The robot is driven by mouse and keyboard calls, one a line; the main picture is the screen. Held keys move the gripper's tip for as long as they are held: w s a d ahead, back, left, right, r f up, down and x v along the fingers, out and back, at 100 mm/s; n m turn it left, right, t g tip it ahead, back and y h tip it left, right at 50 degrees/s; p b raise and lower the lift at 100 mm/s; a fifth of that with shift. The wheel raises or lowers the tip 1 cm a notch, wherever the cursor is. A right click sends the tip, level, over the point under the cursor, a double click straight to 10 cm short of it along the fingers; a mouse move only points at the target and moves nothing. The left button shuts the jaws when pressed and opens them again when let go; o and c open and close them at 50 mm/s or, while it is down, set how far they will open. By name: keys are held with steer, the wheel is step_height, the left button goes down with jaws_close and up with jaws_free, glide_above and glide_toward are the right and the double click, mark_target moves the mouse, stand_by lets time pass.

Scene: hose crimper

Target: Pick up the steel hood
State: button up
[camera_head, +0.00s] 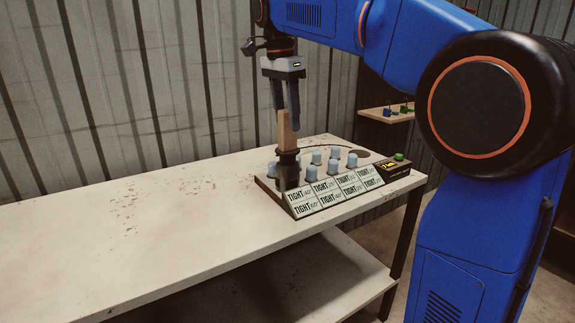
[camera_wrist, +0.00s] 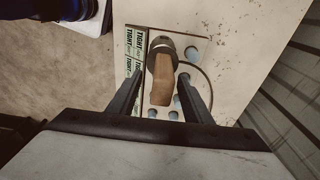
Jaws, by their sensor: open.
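The likely steel hood (camera_head: 288,170) is a dark metal cup with a wooden handle (camera_head: 287,128) on top. It stands upright at the left end of a labelled board on the table. In the wrist view the dark hood (camera_wrist: 163,47) lies beyond the handle (camera_wrist: 161,90). My gripper (camera_head: 287,124) points down above the hood, with its fingers beside the upper handle. In the wrist view the gripper (camera_wrist: 162,80) is open, one finger on each side of the handle, with visible gaps. What is under the hood is hidden.
The board has several light-blue caps (camera_head: 333,167) and a front row of "TIGHT" labels (camera_head: 330,192). A dark box with a green button (camera_head: 399,156) is at its right end. A thin cable curves behind. The white table (camera_head: 130,235) is clear on the left. A corrugated wall stands behind.

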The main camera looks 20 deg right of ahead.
mark_target(289, 134)
steer(key=shift+w+d+f, duration=0.15)
steer(key=shift+d+f, duration=0.05)
steer(key=shift+f, duration=1.15)
steer(key=shift+w+d+f, duration=0.15)
steer(key=shift+f, duration=1.15)
jaws_close()
